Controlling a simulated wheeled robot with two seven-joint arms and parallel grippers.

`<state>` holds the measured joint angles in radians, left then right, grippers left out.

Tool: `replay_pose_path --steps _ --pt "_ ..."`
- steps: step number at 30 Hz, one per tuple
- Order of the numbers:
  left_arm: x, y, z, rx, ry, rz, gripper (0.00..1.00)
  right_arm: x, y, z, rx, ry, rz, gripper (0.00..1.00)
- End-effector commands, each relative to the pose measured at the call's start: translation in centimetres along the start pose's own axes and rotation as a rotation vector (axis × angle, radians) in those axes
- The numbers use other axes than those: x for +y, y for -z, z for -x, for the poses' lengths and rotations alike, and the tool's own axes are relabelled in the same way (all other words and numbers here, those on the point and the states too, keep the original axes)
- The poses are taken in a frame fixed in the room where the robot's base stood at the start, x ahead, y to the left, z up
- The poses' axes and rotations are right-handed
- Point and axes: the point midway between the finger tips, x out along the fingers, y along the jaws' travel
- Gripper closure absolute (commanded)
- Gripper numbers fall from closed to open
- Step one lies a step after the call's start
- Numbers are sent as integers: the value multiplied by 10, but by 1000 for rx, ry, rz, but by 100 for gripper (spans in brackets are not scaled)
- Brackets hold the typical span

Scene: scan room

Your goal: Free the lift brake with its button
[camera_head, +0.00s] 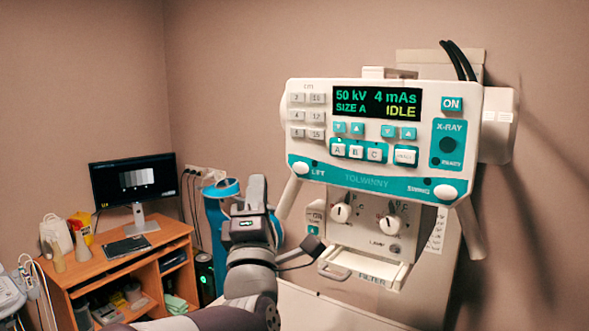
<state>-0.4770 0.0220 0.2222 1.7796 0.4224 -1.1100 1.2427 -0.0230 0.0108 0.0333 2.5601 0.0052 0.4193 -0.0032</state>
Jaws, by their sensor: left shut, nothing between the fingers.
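The white and teal control head (385,140) hangs on the wall side at the right, facing me. Its lift brake button (301,168) is a white oval at the lower left corner of the panel, beside the word LIFT. A similar white button (446,191) sits at the lower right corner. My left gripper (311,244) is shut and empty, below the lift button and apart from it, by the lower left of the knob box. My right gripper is not in view.
Below the panel are a box with two white knobs (390,224) and a tray handle marked FILTER (362,270). A teal cylinder (217,225) stands behind my wrist. At the left are a wooden desk (125,255) and a monitor (134,182).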

Motion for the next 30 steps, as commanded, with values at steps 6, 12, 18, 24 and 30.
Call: replay_pose_path --steps 6,12,18,24,30 --pt "0 0 0 -1 2 -1 100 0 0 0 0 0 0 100" --pt "-2 -6 -10 -3 5 -3 100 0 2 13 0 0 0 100" --pt "-14 -21 -31 -3 6 -4 100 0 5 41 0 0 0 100" --pt "-34 -34 -46 -3 5 -3 100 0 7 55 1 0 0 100" --pt "-44 -43 -58 -3 4 -3 100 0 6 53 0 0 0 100"
